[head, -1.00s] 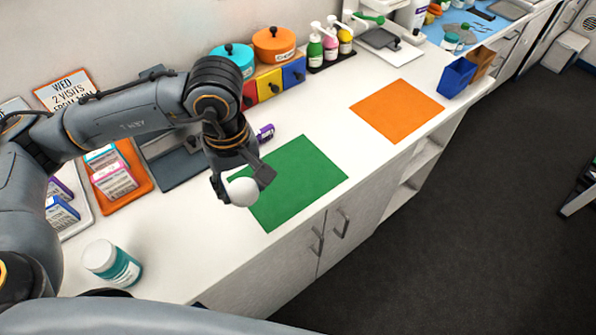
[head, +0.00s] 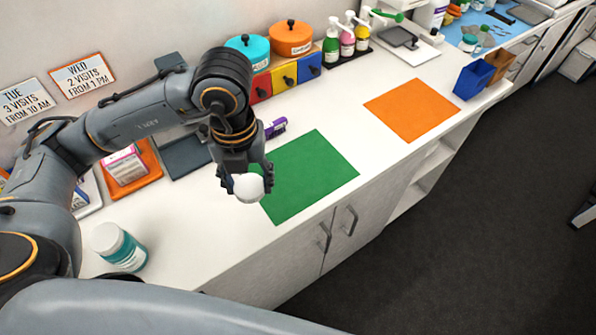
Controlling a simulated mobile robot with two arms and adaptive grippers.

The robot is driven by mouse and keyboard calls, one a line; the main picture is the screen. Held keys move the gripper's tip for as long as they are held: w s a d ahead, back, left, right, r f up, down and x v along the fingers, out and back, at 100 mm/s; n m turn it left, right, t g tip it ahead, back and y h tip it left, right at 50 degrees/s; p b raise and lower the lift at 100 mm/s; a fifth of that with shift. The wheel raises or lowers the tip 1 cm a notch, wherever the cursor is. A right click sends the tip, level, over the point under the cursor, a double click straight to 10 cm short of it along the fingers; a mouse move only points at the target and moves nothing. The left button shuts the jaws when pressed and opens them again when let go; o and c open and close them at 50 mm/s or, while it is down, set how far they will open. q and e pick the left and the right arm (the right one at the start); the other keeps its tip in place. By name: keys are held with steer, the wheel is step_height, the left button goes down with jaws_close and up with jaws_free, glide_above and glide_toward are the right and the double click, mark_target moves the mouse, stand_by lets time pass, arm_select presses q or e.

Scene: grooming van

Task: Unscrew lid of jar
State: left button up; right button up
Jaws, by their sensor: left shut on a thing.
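My left gripper (head: 247,184) is shut on a white rounded thing (head: 250,189). It holds this thing over the counter, by the left edge of the green mat (head: 308,174). The fingers hide part of the thing, and I cannot tell whether it is a lid. A jar with a teal label (head: 125,256) stands upright on the counter at the lower left, apart from the gripper. Its top (head: 104,236) is white, and I cannot tell whether that is a lid. My right gripper is not in view.
An orange mat (head: 411,109) lies bare further right. A purple-labelled item (head: 276,127) lies behind the green mat. Teal (head: 247,52) and orange (head: 291,38) pots stand on colored drawers at the back. An orange tray (head: 150,157) with boxes is at left. The counter's front edge drops to the floor.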

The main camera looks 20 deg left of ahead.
arm_select(q)
steer(key=n, duration=0.7)
steer(key=shift+s+a+f+n, duration=0.1)
steer(key=shift+s+n, duration=0.05)
steer(key=shift+n, duration=0.25)
steer(key=n, duration=0.3)
steer(key=shift+a+n, duration=0.1)
steer(key=shift+n, duration=0.3)
steer(key=shift+f, duration=0.1)
steer(key=w+d+f+p, duration=0.1)
steer(key=w+d+f, duration=0.15)
steer(key=w, duration=0.55)
steer(key=p, duration=0.2)
glide_above(288, 178)
step_height(288, 178, down, 7)
steer(key=shift+s+r, duration=0.1)
step_height(288, 178, down, 3)
steer(key=shift+f+p, duration=0.1)
steer(key=shift+p, duration=0.8)
steer(key=shift+f, duration=0.15)
steer(key=shift+f, duration=0.1)
